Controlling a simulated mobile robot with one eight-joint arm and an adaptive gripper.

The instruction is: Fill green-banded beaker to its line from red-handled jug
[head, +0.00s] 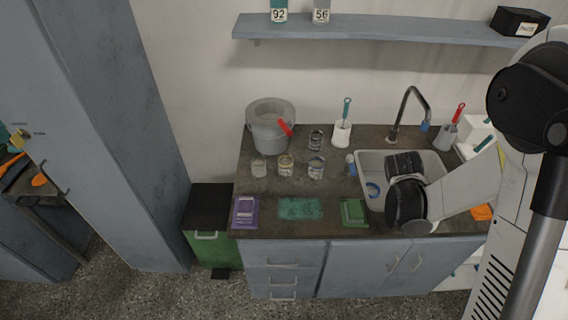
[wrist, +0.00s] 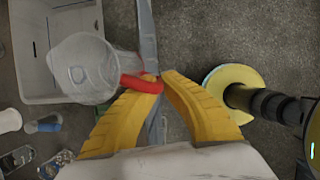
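The red-handled jug (wrist: 82,66) is pale and translucent. In the wrist view its red handle (wrist: 138,84) lies between the yellow fingertips of my gripper (wrist: 160,82), which look closed on it. My gripper and the jug are hidden behind my arm in the head view. Several small clear glass vessels stand on the counter: one front left (head: 258,168), one front middle (head: 286,166), one front right (head: 316,168) and one behind (head: 316,140). I cannot tell which has a green band, nor see a fill line. The jug's contents are unclear.
The sink (head: 362,157) is right of the glassware, with a tap (head: 410,100) behind it. A grey pot (head: 268,132) with a red handle stands at the back left. A purple tray (head: 245,212), teal mat (head: 300,208) and green tray (head: 352,212) line the front edge.

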